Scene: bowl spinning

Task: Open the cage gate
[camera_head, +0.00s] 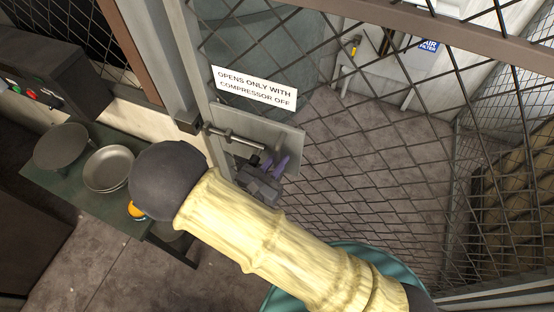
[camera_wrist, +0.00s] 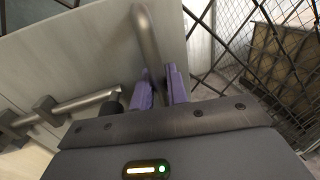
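The cage gate (camera_head: 370,150) is a dark diamond mesh in a grey frame, and it looks closed in the head view. A pale metal latch plate (camera_head: 285,137) carries a sliding bolt (camera_head: 235,138), which also shows in the wrist view (camera_wrist: 75,106).
A white sign (camera_head: 254,88) on the gate reads "opens only with compressor off". A dark green table (camera_head: 110,207) with metal bowls (camera_head: 108,168) and an orange item (camera_head: 137,210) stands left. A control box (camera_head: 45,85) with buttons is beyond it. Behind the mesh is open floor.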

